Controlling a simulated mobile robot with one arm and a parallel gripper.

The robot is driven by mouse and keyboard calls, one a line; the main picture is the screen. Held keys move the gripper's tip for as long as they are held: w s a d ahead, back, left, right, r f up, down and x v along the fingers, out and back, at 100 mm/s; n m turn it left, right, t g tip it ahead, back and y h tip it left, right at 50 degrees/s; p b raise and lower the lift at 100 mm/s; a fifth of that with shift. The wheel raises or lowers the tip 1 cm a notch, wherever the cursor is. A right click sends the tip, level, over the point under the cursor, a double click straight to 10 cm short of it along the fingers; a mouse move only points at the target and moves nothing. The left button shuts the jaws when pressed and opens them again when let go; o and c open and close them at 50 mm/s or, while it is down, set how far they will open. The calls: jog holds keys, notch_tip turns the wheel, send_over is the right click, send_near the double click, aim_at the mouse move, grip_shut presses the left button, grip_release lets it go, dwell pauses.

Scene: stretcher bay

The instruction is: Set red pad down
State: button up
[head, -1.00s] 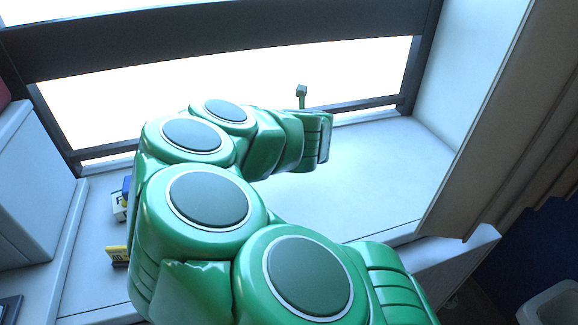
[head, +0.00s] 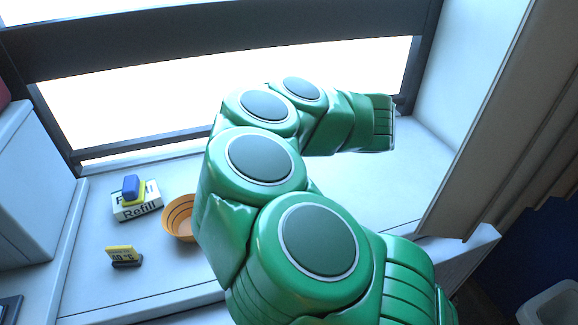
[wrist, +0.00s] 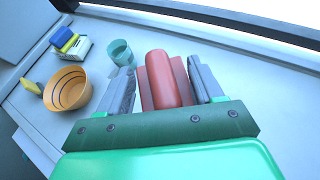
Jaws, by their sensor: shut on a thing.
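The red pad (wrist: 164,82) is between the two grey fingers of my gripper (wrist: 162,70) in the wrist view. It has a rounded raised middle with a flatter part on either side. My gripper is shut on it. The pad is over the pale sill (wrist: 235,75); I cannot tell whether it touches the surface. In the head view my green arm reaches right across the sill (head: 410,185), and the pad and fingers are hidden.
A teal cup (wrist: 121,52) stands left of the pad. Further left are an orange bowl (head: 180,218), a Refill box (head: 139,208) with a blue and yellow block (head: 131,188) on it, and a small yellow-black display (head: 124,255). The right part of the sill looks clear.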

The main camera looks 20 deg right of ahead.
jog(key=shift+s+d+r+n+g+y, duration=0.1)
jog(key=shift+s+n+g+y, duration=0.3)
jog(key=shift+s, duration=0.45)
jog(key=shift+f, duration=2.45)
jog(key=shift+w+d+f, duration=0.3)
jog(key=shift+w+f, duration=1.35)
jog(key=shift+w, duration=0.65)
jog(key=shift+w+d+f, duration=0.3)
jog(key=shift+w+f, duration=1.35)
jog(key=shift+w, duration=0.65)
jog(key=shift+w+d+f, duration=0.3)
jog(key=shift+w+f, duration=1.35)
jog(key=shift+w, duration=0.65)
jog(key=shift+w+f, duration=0.1)
jog(key=shift+f, duration=1.55)
